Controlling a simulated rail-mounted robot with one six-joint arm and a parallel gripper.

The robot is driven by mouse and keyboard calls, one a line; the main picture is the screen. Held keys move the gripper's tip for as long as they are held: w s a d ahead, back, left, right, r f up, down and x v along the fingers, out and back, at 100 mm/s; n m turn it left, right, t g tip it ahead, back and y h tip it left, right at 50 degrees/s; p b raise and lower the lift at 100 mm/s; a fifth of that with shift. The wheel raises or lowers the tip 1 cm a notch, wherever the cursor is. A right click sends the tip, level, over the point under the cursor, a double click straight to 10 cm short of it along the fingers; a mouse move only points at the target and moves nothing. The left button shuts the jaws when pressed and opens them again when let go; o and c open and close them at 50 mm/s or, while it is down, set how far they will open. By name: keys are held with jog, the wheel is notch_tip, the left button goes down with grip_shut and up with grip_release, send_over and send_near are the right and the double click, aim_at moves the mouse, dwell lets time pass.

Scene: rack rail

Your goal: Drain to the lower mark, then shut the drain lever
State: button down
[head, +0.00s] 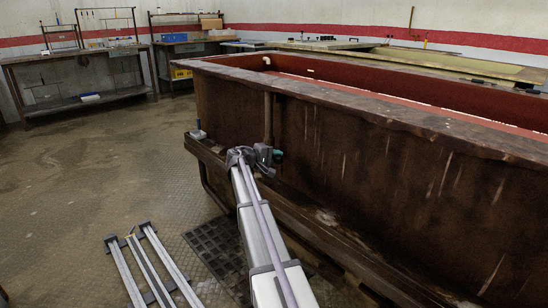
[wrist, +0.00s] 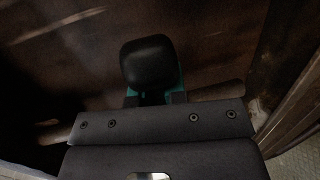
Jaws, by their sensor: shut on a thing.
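A long rust-brown tank (head: 390,165) with a red inner wall fills the right of the head view. My gripper (head: 268,157) is at its near side wall, low beside a vertical pipe (head: 268,118). In the wrist view my gripper (wrist: 156,99) is shut on the drain lever (wrist: 148,62), which has a black rounded end and teal edges. A bit of teal at the lever (head: 278,155) shows in the head view. The lever's pivot and valve are hidden. I cannot make out the lower mark or the liquid level.
A ledge (head: 325,218) runs along the tank's foot. A floor grate (head: 216,248) and a low metal rail frame (head: 150,262) lie left of my arm. Workbenches (head: 80,75) stand at the back wall. The floor at left is clear.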

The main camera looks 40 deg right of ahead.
jog(key=c, duration=1.3)
grip_release()
jog(key=shift+s+f, duration=0.2)
jog(key=shift+s, duration=0.1)
jog(key=shift+o, duration=0.7)
jog(key=shift+s+r, duration=0.1)
jog(key=shift+r, duration=0.1)
jog(key=p+v, duration=0.2)
jog(key=v, duration=0.8)
jog(key=shift+a, duration=0.4)
